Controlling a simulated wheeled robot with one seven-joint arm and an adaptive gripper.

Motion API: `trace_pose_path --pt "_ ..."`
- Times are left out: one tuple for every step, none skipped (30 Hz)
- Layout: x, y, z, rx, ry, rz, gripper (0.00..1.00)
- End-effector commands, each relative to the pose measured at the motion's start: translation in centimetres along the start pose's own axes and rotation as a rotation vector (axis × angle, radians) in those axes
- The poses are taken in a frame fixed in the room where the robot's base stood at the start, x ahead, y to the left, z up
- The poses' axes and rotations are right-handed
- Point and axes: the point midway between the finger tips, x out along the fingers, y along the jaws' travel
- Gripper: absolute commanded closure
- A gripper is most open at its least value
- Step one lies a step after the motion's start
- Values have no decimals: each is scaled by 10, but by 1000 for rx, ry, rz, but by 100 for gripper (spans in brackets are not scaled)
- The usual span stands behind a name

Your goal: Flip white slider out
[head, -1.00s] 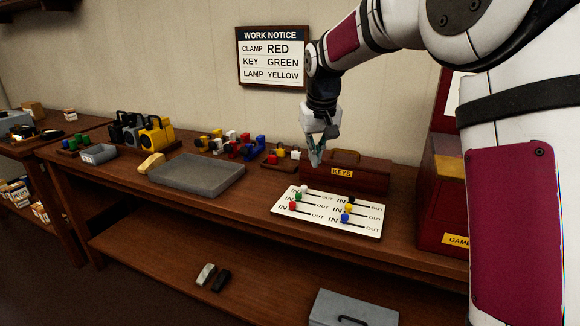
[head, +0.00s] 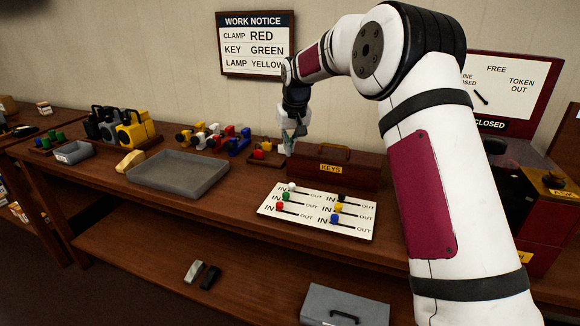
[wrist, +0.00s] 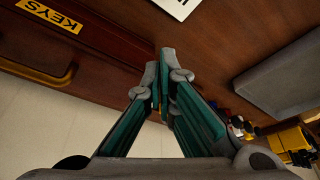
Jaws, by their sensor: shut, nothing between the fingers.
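The white slider board (head: 318,227) lies on the bench, with several coloured knobs in slots marked IN and OUT. The white slider (head: 291,187) is a small pale knob at the IN end of the top left slot, just behind the green knob (head: 286,196). My gripper (head: 288,152) is shut and empty, pointing down above the bench near the left end of the KEYS box, behind and apart from the board. In the wrist view its fingers (wrist: 163,62) meet, and only a corner of the board (wrist: 182,5) shows at the top edge.
The KEYS box (head: 333,172) stands behind the board. A grey tray (head: 180,188) lies to the left. A small rack with coloured pieces (head: 263,156) is just left of my gripper. A red cabinet (head: 545,245) stands at the right. Bench around the board's left side is clear.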

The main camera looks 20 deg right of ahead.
Motion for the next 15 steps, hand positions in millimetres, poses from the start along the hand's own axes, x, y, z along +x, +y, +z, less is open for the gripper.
trace_pose_path --pt "5 0 1 0 -3 0 100" --pt "8 0 1 0 -3 -1 100" --pt "13 0 1 0 -4 -1 100" --pt "17 0 1 0 -3 -1 100" --pt "22 0 1 0 -3 -1 100" --pt "30 0 1 0 -4 0 100" --pt "35 0 1 -1 -4 0 100" --pt "41 0 1 -1 -4 0 100" --pt "50 0 1 -1 -4 0 100" --pt "56 0 1 -1 -4 -1 100" --pt "61 0 1 -1 -4 -1 100" --pt "70 0 1 -1 -5 -1 100" --pt "75 0 1 -1 -4 -1 100" --pt "81 0 1 -1 -4 -1 100" --pt "89 0 1 -1 -4 0 100"
